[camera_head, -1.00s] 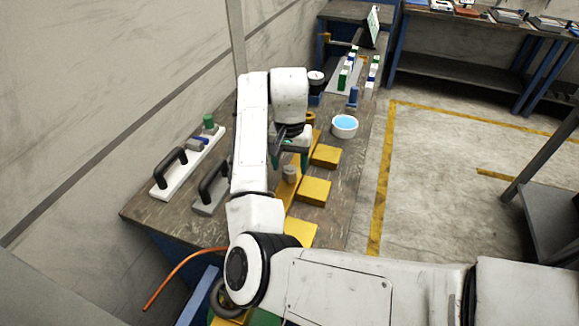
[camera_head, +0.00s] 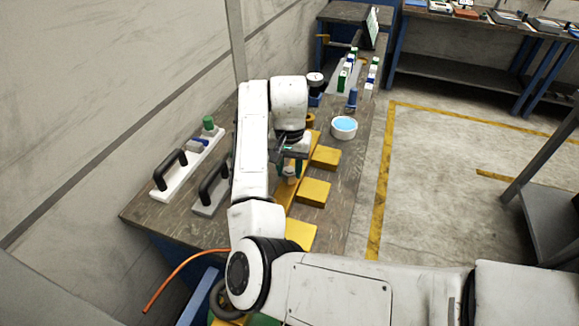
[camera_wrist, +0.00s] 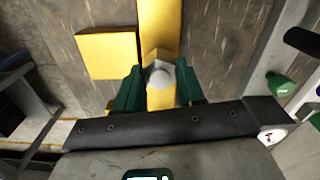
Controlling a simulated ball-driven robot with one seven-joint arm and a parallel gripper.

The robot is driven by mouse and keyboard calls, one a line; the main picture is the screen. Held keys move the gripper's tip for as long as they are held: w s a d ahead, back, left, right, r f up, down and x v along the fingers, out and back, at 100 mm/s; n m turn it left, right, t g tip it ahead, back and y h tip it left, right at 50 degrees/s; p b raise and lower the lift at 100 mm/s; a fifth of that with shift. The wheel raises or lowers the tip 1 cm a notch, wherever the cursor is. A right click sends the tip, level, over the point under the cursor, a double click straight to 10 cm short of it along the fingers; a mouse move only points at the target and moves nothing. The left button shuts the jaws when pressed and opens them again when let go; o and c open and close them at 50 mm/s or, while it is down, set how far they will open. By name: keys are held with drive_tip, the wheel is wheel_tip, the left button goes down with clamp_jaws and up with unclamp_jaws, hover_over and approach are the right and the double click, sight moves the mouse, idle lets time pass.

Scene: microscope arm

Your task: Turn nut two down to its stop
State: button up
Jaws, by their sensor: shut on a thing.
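A yellow bar (camera_head: 279,204) lies along the bench, and it also runs up the middle of the wrist view (camera_wrist: 160,22). A nut (camera_wrist: 153,58) with a pale round stud end (camera_wrist: 160,76) stands on the bar. In the head view the nut (camera_head: 291,181) is a small pale shape just below my gripper. My gripper (camera_wrist: 160,84) has green fingers, one on each side of the nut, and is shut on it. In the head view my gripper (camera_head: 291,168) is partly hidden by my arm. I cannot tell from markings which number this nut has.
Yellow blocks (camera_head: 313,191) sit to the right of the bar. A white bowl with blue contents (camera_head: 344,126) stands farther back. Left of my arm are a white plate with a black handle (camera_head: 186,164) and a grey plate with a black handle (camera_head: 211,197).

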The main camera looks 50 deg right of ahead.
drive_tip(key=shift+c, duration=0.3)
drive_tip(key=shift+m, duration=0.4)
drive_tip(key=shift+r+m+p, duration=0.1)
drive_tip(key=shift+m+p, duration=0.45)
drive_tip(key=shift+m, duration=0.45)
drive_tip(key=m+p, duration=0.1)
drive_tip(key=m, duration=1)
drive_tip(key=o, duration=1)
drive_tip(key=shift+o, duration=0.2)
